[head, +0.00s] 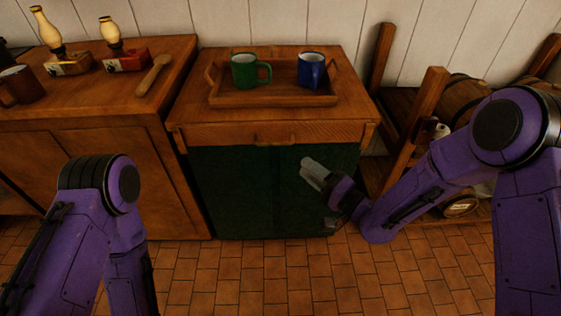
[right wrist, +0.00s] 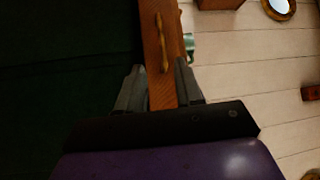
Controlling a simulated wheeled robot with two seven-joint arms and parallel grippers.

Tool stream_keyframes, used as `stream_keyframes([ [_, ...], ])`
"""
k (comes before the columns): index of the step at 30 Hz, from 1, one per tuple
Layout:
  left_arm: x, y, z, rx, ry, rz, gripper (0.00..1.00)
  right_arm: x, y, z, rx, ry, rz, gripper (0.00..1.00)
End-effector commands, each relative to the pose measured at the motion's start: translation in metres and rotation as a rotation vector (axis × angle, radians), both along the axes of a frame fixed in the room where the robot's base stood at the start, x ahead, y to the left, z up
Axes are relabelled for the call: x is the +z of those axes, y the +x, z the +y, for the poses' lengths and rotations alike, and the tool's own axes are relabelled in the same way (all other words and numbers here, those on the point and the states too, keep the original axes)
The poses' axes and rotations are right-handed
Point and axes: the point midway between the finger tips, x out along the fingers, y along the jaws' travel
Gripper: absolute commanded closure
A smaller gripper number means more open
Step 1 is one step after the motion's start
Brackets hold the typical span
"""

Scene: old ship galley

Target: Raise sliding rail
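My right gripper (head: 316,172) is in front of the dark green lower panel of the middle cabinet, below its drawer front. In the right wrist view its two fingers (right wrist: 160,88) stand apart with nothing held between them. The wooden drawer front (right wrist: 155,15) with its bar handle (right wrist: 162,42) lies beyond the fingertips; the handle also shows in the head view (head: 274,140). A wooden rack (head: 425,115) with upright posts and rails stands at right, partly hidden by my right arm. I cannot tell which part is the sliding rail. My left gripper is out of view.
A wooden tray (head: 272,100) with a green mug (head: 245,71) and a blue mug (head: 311,70) sits on the middle cabinet. The left counter holds two lamps, a wooden spoon (head: 153,75) and a brown mug (head: 20,85). Barrels (head: 468,99) lie in the rack. The tiled floor ahead is clear.

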Motion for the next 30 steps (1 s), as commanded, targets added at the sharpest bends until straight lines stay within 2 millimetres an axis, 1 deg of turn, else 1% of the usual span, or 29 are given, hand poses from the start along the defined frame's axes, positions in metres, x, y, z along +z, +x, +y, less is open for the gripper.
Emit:
stream_keyframes([
  [1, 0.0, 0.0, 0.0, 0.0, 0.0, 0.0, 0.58, 0.004, 0.003, 0.005, 0.013, 0.01, -0.008, 0.64],
  [5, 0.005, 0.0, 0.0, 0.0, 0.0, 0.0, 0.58, 0.01, 0.017, 0.021, 0.018, 0.009, -0.008, 0.64],
  [12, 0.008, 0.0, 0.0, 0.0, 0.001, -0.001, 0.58, 0.016, 0.054, 0.059, 0.017, 0.008, -0.006, 0.64],
  [15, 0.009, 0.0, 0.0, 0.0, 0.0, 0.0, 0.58, 0.017, 0.064, 0.069, 0.016, 0.006, -0.005, 0.64],
  [19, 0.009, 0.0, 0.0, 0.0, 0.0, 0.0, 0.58, 0.018, 0.071, 0.075, 0.014, 0.008, -0.004, 0.64],
  [26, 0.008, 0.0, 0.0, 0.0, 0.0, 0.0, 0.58, 0.018, 0.071, 0.076, 0.014, 0.007, -0.003, 0.64],
  [29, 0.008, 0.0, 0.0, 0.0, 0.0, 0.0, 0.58, 0.018, 0.071, 0.076, 0.013, 0.008, -0.003, 0.94],
  [30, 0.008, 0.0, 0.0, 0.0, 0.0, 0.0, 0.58, 0.018, 0.071, 0.076, 0.013, 0.008, -0.003, 1.0],
])
